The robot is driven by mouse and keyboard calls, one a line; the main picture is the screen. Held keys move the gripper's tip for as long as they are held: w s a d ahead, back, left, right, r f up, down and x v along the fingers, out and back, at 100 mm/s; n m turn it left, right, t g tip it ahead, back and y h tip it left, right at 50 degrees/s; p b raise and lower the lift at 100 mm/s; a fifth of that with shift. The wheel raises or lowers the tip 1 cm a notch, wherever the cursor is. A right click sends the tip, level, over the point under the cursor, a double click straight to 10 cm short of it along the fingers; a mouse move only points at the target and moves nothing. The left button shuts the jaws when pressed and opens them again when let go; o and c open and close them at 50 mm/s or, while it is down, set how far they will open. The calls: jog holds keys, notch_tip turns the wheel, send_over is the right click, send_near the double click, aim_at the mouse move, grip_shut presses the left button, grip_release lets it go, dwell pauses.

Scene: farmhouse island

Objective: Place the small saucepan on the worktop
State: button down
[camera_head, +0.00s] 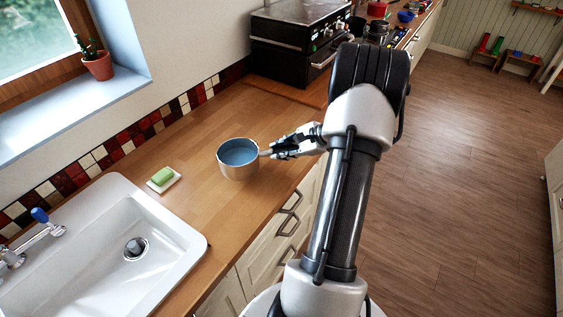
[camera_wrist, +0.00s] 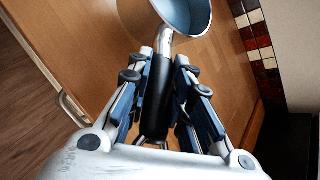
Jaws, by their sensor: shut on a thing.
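The small saucepan (camera_head: 239,168) is silver outside with a blue inside. It is upright over the wooden worktop (camera_head: 205,208), between the sink and the black stove; I cannot tell whether its base touches the wood. My gripper (camera_head: 275,151) is to the right of the pan and shut on its handle. In the wrist view the dark handle (camera_wrist: 157,92) lies between the two fingers of my gripper (camera_wrist: 167,75), and the pan's bowl (camera_wrist: 180,14) shows at the top, partly cut off.
A white sink (camera_head: 90,250) with a blue-topped tap is at the lower left. A green soap on a white dish (camera_head: 172,185) lies left of the pan. A black stove (camera_head: 290,45) stands at the back. Worktop around the pan is clear. A potted plant (camera_head: 97,64) stands on the sill.

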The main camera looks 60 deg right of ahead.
jog(key=shift+f+b, duration=0.45)
jog(key=shift+f, duration=1.6)
jog(key=shift+f, duration=0.15)
jog(key=c, duration=1.4)
grip_release()
jog(key=shift+c, duration=0.2)
jog(key=shift+s+d+r, duration=0.1)
jog(key=shift+s+r, duration=0.05)
jog(key=shift+r, duration=0.1)
jog(key=p+v, duration=0.2)
jog(key=v, duration=0.9)
jog(key=shift+s+r, duration=0.2)
